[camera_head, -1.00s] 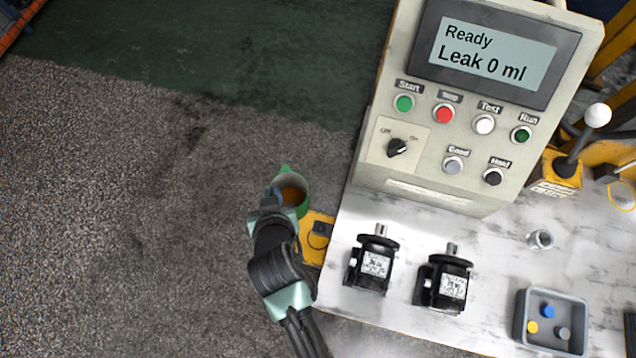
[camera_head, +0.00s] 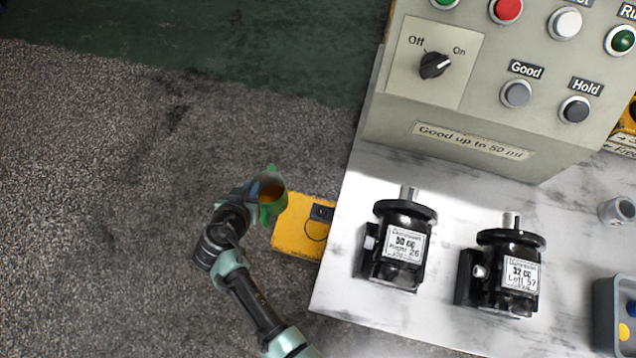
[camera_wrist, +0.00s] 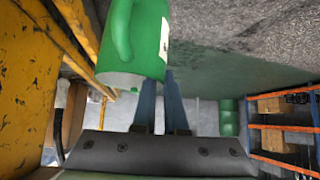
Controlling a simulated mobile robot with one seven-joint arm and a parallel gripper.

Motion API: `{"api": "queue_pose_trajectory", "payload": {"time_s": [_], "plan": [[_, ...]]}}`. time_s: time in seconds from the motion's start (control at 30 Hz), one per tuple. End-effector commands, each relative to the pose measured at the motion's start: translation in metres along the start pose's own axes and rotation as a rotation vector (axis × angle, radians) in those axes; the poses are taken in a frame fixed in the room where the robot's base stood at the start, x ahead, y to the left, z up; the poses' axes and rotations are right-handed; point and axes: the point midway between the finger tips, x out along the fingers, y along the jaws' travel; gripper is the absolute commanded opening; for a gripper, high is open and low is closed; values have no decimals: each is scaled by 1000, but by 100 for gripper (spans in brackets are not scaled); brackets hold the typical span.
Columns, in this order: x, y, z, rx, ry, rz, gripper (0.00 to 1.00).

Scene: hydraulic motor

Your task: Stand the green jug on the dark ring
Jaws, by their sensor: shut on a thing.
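The green jug (camera_head: 269,211) is in my gripper (camera_head: 254,191), with orange-brown liquid showing through its open top in the head view. In the wrist view the jug (camera_wrist: 143,45) fills the top middle, its handle on its left side and a white label on its right. My gripper's fingers (camera_wrist: 160,104) reach up to the jug; their contact is partly hidden. The jug is beside the left end of a yellow ledge (camera_head: 290,246). A thin dark ring (camera_head: 316,232) lies on that ledge, right of the jug and beside the bench.
The marble-topped bench (camera_head: 340,290) holds two black motors (camera_head: 400,246) (camera_head: 505,270), a grey tray (camera_head: 603,305) and a small metal cup (camera_head: 617,210). The control box (camera_head: 470,140) stands behind them. Open grey floor (camera_head: 120,200) lies left of my arm.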

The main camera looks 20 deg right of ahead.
Motion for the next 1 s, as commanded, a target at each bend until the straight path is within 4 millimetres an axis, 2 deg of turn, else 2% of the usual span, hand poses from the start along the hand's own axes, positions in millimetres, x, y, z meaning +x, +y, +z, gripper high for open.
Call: {"api": "queue_pose_trajectory", "payload": {"time_s": [0.03,0.3,1.0], "plan": [[18,-5,14,11,2,10,0],[68,-18,49,81,2,79,0],[180,-49,122,260,-1,253,0]]}}
